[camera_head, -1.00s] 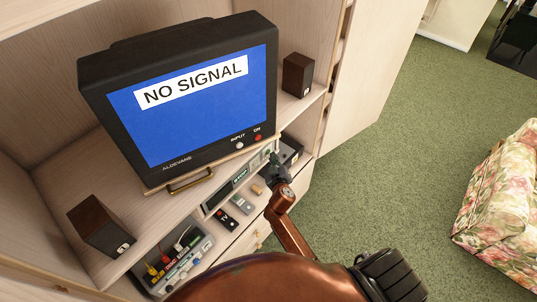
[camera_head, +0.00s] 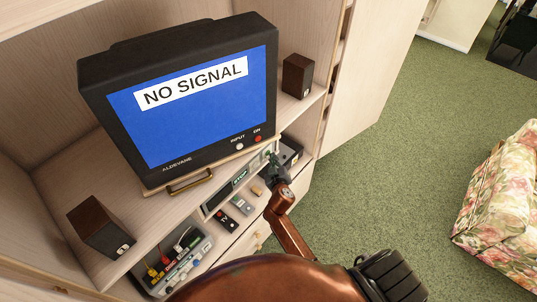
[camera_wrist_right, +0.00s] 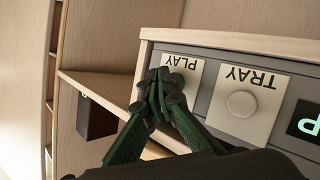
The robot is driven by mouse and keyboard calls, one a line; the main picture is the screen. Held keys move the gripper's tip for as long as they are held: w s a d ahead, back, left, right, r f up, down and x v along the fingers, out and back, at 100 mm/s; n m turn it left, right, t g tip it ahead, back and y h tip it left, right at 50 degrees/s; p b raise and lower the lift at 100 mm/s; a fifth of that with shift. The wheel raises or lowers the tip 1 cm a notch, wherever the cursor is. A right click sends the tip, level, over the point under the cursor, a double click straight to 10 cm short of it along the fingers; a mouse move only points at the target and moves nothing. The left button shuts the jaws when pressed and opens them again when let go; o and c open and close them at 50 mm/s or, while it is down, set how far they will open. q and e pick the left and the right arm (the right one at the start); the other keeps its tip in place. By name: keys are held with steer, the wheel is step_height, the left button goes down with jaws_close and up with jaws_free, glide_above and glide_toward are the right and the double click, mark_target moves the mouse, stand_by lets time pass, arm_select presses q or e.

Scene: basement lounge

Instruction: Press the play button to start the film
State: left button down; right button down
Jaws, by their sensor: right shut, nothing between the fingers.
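The disc player shows a green-lit display (camera_head: 240,179) that reads STOP, on the shelf under the television. Its PLAY plate (camera_wrist_right: 187,66) and TRAY button (camera_wrist_right: 241,104) appear upside down in the right wrist view. My right gripper (camera_wrist_right: 160,88) is shut and empty, its fingertips in front of the PLAY plate. They hide the play button, and I cannot tell whether they touch it. In the head view the right gripper (camera_head: 274,163) is at the right end of the player's front. The television (camera_head: 195,115) shows NO SIGNAL on blue. My left gripper is not in view.
Two dark wooden speakers (camera_head: 99,228) (camera_head: 297,76) flank the television. Small remotes (camera_head: 227,221) lie on the lower shelf, right of a box with coloured plugs (camera_head: 177,262). A flowered armchair (camera_head: 505,195) stands right on open green carpet (camera_head: 390,170).

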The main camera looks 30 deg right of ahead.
steer(key=shift+w, duration=0.1)
stand_by(0.4)
steer(key=shift+w+a, duration=0.15)
steer(key=shift+w, duration=0.2)
steer(key=shift+s, duration=0.4)
stand_by(0.3)
steer(key=s+d+p, duration=0.1)
steer(key=s+d, duration=0.1)
steer(key=s, duration=0.3)
steer(key=shift+s+d, duration=0.3)
stand_by(0.6)
